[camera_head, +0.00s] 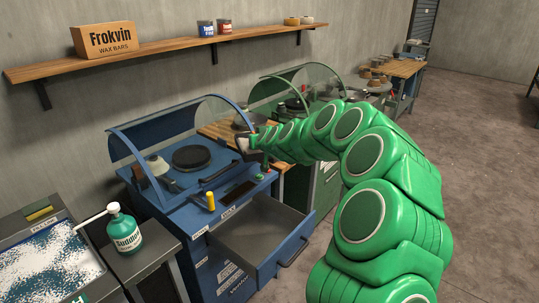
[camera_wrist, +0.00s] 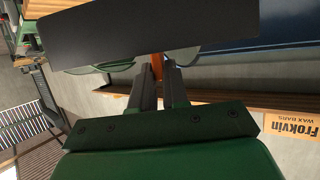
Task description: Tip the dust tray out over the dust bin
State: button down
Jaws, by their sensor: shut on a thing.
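My gripper (camera_wrist: 160,88) is shut on an orange piece (camera_wrist: 157,66) joined to a wide dark flat panel, which I take for the dust tray (camera_wrist: 150,32). In the head view the gripper end is small and a dark grey piece, likely the tray (camera_head: 241,146), shows there, in front of the blue machine's clear hood. I cannot see inside the tray or tell whether it holds dust. No dust bin can be made out for sure; an open blue drawer (camera_head: 262,232) with a bare grey floor juts from the machine.
The blue machine (camera_head: 172,200) has a dark round disc (camera_head: 193,157) under its hood. A green machine (camera_head: 300,95) stands behind. A green pump bottle (camera_head: 124,230) stands at lower left. A wall shelf (camera_head: 165,50) carries a Frokvin box (camera_head: 103,39). Floor at right is clear.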

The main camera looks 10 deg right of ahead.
jog(key=w+a+r+n+g+y, duration=0.1)
jog(key=w+a+r+n+y, duration=0.1)
jog(key=a+r, duration=0.5)
jog(key=w+a+r+n+g+y, duration=0.1)
jog(key=w+a+r+n+y, duration=0.1)
jog(key=a+r, duration=0.5)
jog(key=s+a+f+n+g+y, duration=0.1)
jog(key=s+a+n+y, duration=0.1)
jog(key=a, duration=0.8)
jog(key=s+a+f+n+g+y, duration=0.1)
jog(key=s+a+n+g+y, duration=0.1)
jog(key=a, duration=0.8)
jog(key=s+a+f+n+g+y, duration=0.1)
jog(key=s+a+n+g, duration=0.1)
jog(key=s+a, duration=0.5)
jog(key=s+a+f+n+g+y, duration=0.1)
jog(key=s+a+f+n+g, duration=0.1)
jog(key=a, duration=1)
notch_tip(320, 180, down, 16)
jog(key=a, duration=0.2)
jog(key=shift+a+f+m+t+h, duration=0.2)
jog(key=shift+a+m+t+h, duration=0.1)
jog(key=shift+m+t, duration=0.1)
jog(key=s+a+f+n+t+h, duration=0.2)
jog(key=s+a+n+t+h, duration=0.2)
jog(key=a+n+h, duration=0.1)
jog(key=shift+n+h, duration=0.7)
jog(key=shift+h, duration=0.3)
